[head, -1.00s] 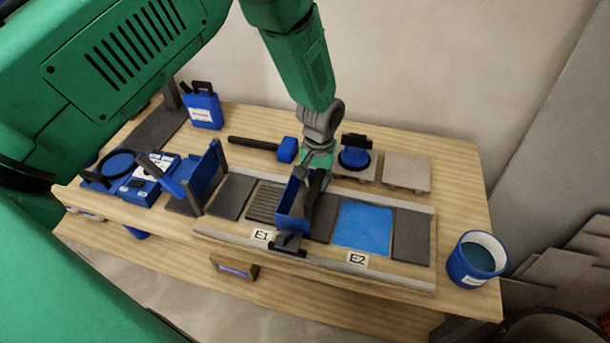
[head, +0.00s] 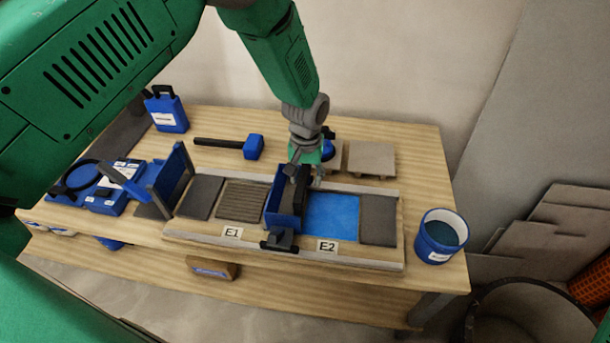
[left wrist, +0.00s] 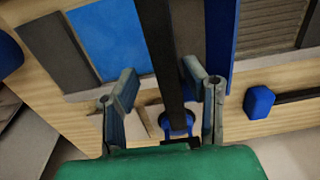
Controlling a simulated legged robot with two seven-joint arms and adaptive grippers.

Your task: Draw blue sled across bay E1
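The blue sled (head: 282,204) stands across the levelling frame, over the strip between bay E1 and bay E2. Bay E1 (head: 241,201) shows a ribbed grey-brown surface; its label (head: 231,233) is on the near rail. The sled's dark upright bar also shows in the left wrist view (left wrist: 160,40). My left gripper (head: 305,178) is over the sled, its fingers on either side of this bar. In the left wrist view my left gripper (left wrist: 160,72) has its fingers apart; the right-hand one is close to the bar and a gap shows at the other. My right gripper is out of view.
Bay E2 (head: 331,217) has a smooth blue surface right of the sled. A blue bucket (head: 440,237) stands at the right end. A blue-headed mallet (head: 252,147) and a pale tile (head: 371,158) lie behind the frame. Blue tools and a jug (head: 168,113) are at left.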

